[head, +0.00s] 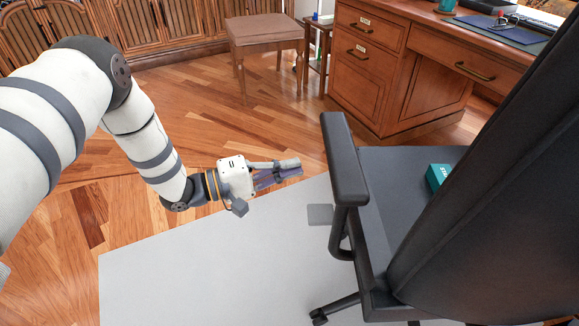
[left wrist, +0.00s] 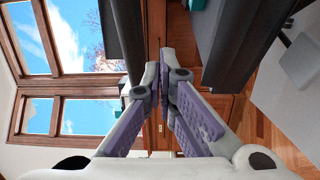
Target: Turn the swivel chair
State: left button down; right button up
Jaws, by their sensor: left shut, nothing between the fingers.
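The black swivel chair (head: 480,190) stands at the right of the head view, its backrest towards me. Its left armrest (head: 343,158) points towards the desk. A teal box (head: 437,177) lies on the seat, partly hidden by the backrest. My left gripper (head: 292,168) is shut and empty, just left of the armrest, with a gap between them in the head view. In the left wrist view its fingers (left wrist: 163,75) are together, with dark chair parts (left wrist: 240,45) close beyond them. My right gripper is not in view.
A wooden desk (head: 375,80) with drawers stands behind the chair. A wooden stool (head: 264,32) stands at the back, near cabinets (head: 150,28). A pale mat (head: 200,265) covers the floor under the chair.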

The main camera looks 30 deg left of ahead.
pick_arm(q)
jog(key=w+d, duration=0.1)
jog(key=d, duration=0.5)
jog(key=shift+p, duration=0.3)
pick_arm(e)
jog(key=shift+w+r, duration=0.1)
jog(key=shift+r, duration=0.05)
pick_arm(q)
jog(key=shift+d+f, duration=0.1)
